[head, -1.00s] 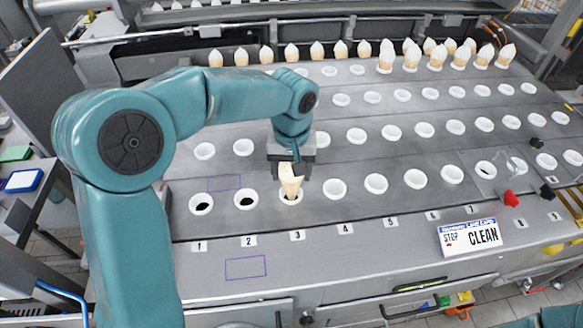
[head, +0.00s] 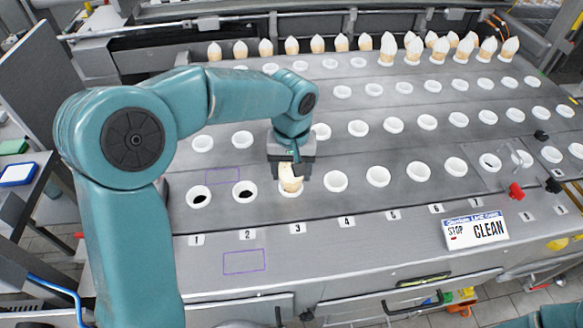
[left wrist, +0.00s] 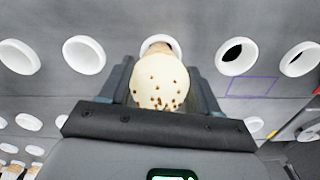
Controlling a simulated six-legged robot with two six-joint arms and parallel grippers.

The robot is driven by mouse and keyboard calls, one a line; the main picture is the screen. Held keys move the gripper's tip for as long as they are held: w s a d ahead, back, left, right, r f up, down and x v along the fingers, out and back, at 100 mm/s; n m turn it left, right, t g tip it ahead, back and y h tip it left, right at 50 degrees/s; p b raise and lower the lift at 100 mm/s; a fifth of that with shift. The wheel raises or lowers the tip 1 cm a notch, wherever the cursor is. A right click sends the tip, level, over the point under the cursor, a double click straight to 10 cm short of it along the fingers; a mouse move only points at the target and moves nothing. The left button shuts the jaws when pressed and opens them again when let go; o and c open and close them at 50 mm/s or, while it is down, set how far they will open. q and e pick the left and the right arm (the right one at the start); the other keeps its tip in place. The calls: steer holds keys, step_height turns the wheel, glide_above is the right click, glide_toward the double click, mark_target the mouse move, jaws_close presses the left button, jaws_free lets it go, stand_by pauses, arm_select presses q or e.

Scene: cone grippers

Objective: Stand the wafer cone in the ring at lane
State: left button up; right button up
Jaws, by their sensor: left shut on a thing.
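The wafer cone (head: 290,179) has a cream top with brown specks, seen from above in the left wrist view (left wrist: 158,80). My left gripper (head: 291,172) is shut on it, with a finger on either side. The cone is at the white ring (head: 291,190) above label 3 in the front row. Its lower part is hidden by the ring, so it appears to be in the opening. In the left wrist view part of this ring (left wrist: 150,42) shows behind the cone. My right gripper is not in view.
Rings 1 (head: 199,197) and 2 (head: 244,191) beside it have dark openings. Several white rings continue to the right. A sign reading STOP CLEAN (head: 475,230) stands at the front right. Filled cones (head: 437,48) stand along the back.

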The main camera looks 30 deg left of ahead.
arm_select(q)
steer(key=shift+f+b, duration=0.4)
steer(key=shift+f, duration=0.2)
steer(key=o, duration=0.8)
steer(key=shift+r, duration=0.1)
steer(key=shift+s+d+r+p, duration=0.1)
steer(key=shift+r+p, duration=0.25)
steer(key=shift+r, duration=3.7)
steer(key=shift+s+d+r+p, duration=0.1)
steer(key=shift+r+p, duration=0.2)
steer(key=shift+r, duration=3.75)
steer(key=shift+s, duration=0.15)
